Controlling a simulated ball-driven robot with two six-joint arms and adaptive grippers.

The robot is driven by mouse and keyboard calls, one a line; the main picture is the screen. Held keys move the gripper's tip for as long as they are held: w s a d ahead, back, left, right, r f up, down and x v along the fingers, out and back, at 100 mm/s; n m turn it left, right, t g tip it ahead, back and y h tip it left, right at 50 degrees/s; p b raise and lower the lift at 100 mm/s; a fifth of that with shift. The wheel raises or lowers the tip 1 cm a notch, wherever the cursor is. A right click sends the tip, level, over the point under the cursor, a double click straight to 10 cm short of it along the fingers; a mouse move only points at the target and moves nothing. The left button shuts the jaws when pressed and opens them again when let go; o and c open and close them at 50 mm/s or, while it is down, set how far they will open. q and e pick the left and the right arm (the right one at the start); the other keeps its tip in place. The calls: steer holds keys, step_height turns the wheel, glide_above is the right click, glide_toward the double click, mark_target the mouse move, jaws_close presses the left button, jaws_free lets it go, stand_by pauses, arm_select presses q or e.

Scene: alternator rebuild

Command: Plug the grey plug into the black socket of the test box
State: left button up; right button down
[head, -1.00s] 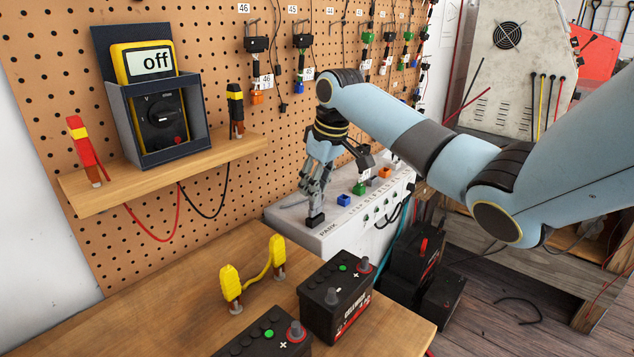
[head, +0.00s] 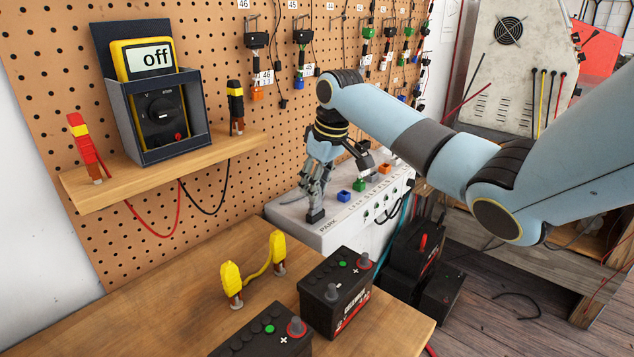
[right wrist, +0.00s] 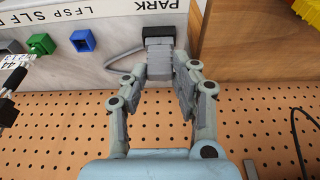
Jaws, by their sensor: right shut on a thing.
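The white test box (head: 292,208) stands by the pegboard, with blue (head: 344,195), green (head: 358,185) and orange (head: 384,168) sockets along its top. The black socket (head: 316,215) is at its near end, by the word PARK. My right gripper (head: 318,194) points down over that socket, shut on the grey plug. In the right wrist view the plug (right wrist: 160,65) sits between the fingertips, lined up with the black socket (right wrist: 158,31) and meeting its edge. How deep it sits, I cannot tell. My left gripper is out of view.
Two black batteries (head: 338,296) and a yellow jumper lead (head: 232,282) stand on the wooden bench (head: 165,300) in front. A meter reading "off" (head: 150,60) stands on the shelf (head: 160,187) at left. Cables with tags hang on the pegboard (head: 210,45) behind.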

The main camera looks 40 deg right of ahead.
steer(key=shift+f+p, duration=0.3)
steer(key=shift+p, duration=0.1)
stand_by(0.9)
steer(key=c, duration=1)
jaws_free()
steer(key=shift+o, duration=0.2)
steer(key=shift+r, duration=0.1)
steer(key=v, duration=1.2)
